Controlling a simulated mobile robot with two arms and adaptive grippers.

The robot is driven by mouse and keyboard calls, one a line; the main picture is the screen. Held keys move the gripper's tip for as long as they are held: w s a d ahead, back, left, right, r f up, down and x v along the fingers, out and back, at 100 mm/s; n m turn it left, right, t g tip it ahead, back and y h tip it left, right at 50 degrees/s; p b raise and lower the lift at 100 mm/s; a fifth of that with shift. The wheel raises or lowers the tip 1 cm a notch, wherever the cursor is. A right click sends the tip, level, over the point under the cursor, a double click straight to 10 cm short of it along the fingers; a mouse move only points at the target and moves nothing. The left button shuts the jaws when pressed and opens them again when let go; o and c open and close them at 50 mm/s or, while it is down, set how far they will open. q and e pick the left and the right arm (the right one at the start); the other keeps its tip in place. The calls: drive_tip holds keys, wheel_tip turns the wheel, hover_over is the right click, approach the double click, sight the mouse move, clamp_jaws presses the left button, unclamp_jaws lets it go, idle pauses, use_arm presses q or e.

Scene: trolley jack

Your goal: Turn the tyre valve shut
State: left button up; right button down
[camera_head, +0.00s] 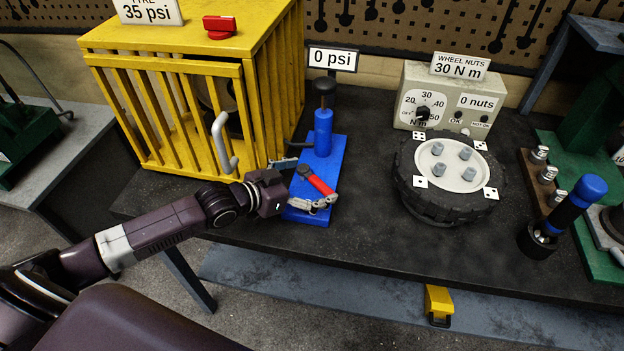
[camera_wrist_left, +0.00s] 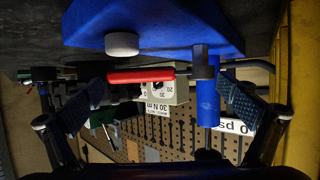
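A lever with a red handle (camera_head: 318,181) and a grey hub sits at the blue pump (camera_head: 323,132), above its blue base (camera_head: 332,160). A red knob (camera_head: 219,27) stands on the yellow cage by the 35 psi sign. No label tells which red part is the tyre valve. My left gripper (camera_head: 301,184) is open at the lever. In the left wrist view its fingers (camera_wrist_left: 163,95) stand wide apart, on either side of the red handle (camera_wrist_left: 140,76) and grey hub (camera_wrist_left: 205,65). I cannot tell whether they touch anything. My right gripper is out of view.
The yellow barred cage (camera_head: 262,48) with a grey handle (camera_head: 221,143) stands left of the pump. The 0 psi sign (camera_head: 332,58) is behind the pump. A wheel with nuts (camera_head: 443,200) stands right. Dark bench top (camera_head: 360,235) is clear between pump and wheel.

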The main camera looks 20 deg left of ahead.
sight(313, 181)
use_arm(q)
drive_tip(key=shift+r, duration=0.3)
wheel_tip(313, 181, up, 9)
drive_tip(key=shift+r, duration=0.15)
idle(0.3)
